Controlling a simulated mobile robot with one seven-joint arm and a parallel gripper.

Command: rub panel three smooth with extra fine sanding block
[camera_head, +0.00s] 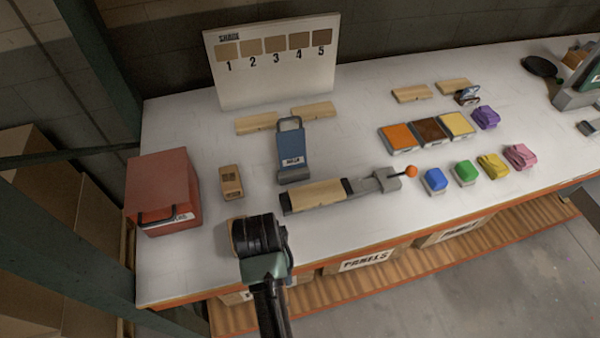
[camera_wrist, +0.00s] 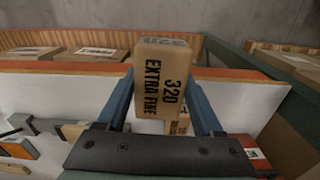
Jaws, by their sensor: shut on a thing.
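My gripper (camera_wrist: 165,105) is shut on the extra fine sanding block (camera_wrist: 161,80), a tan block marked "320 EXTRA FINE" in the wrist view. In the head view my gripper (camera_head: 238,238) is over the front edge of the table, left of the clamp, and hides most of the block. A light wood panel (camera_head: 317,195) lies in the grey clamp (camera_head: 385,181) with an orange knob, right of my gripper. No number is readable on it. Other wood panels lie behind: two below the shade board (camera_head: 257,122) (camera_head: 312,109) and two farther right (camera_head: 411,94) (camera_head: 453,86).
A second tan block (camera_head: 230,182) stands behind my gripper, beside a red box (camera_head: 162,190). A blue holder (camera_head: 291,150) stands behind the clamp. Three colour trays (camera_head: 429,132) and several coloured cloths or sponges (camera_head: 466,172) are on the right. The shade board (camera_head: 275,62) stands at the back.

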